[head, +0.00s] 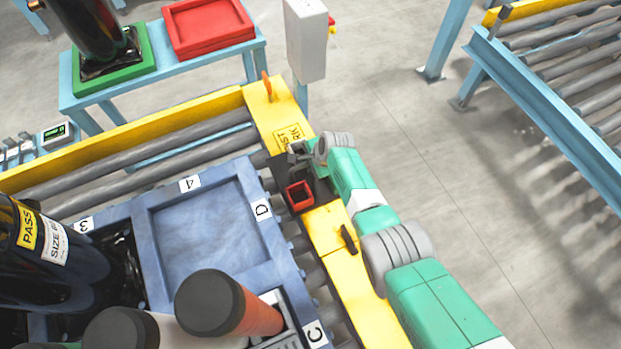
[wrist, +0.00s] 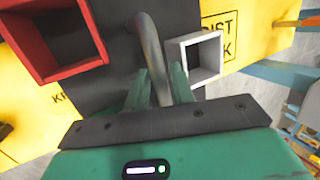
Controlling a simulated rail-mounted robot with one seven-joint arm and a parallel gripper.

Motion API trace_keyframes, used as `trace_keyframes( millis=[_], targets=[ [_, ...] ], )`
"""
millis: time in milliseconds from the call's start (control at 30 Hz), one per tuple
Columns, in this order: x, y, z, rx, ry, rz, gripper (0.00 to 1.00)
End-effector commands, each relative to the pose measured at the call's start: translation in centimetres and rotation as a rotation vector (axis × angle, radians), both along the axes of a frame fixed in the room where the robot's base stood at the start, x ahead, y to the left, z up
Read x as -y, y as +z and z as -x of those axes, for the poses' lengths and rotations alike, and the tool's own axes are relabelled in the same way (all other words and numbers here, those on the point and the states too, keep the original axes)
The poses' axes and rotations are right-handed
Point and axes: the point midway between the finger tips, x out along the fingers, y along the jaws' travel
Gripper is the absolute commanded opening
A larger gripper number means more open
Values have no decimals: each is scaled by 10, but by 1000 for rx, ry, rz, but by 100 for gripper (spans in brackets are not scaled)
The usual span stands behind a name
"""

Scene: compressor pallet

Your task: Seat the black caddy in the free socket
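The black caddy (wrist: 107,92) has a dark flat body with a grey arched handle (wrist: 151,50), a red open box (wrist: 65,62) on one side and a pale open box (wrist: 201,50) on the other. In the head view its red box (head: 299,196) shows on the yellow beam. My gripper (wrist: 160,82) has its green fingers on both sides of the handle, with no clear gap, and looks shut on it. In the head view my gripper (head: 303,153) hides part of the caddy. A square recess (head: 205,232) beside the D and 4 labels is empty.
The blue pallet (head: 140,262) holds dark cylinders (head: 210,303) and a tall black compressor (head: 35,255) at left and front. An orange peg (head: 267,86) stands on the yellow beam (head: 262,110). Green (head: 115,78) and red trays (head: 208,28) stand behind.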

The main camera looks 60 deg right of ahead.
Motion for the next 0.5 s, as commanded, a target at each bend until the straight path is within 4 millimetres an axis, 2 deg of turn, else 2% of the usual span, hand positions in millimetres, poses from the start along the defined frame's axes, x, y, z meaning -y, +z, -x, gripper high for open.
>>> trace_keyframes(
  millis=[233,367,500],
  targets=[
    [0,0,-1,0,0,0,24],
    [0,0,-1,0,0,0,0],
    [0,0,-1,0,1,0,0]
  ],
)
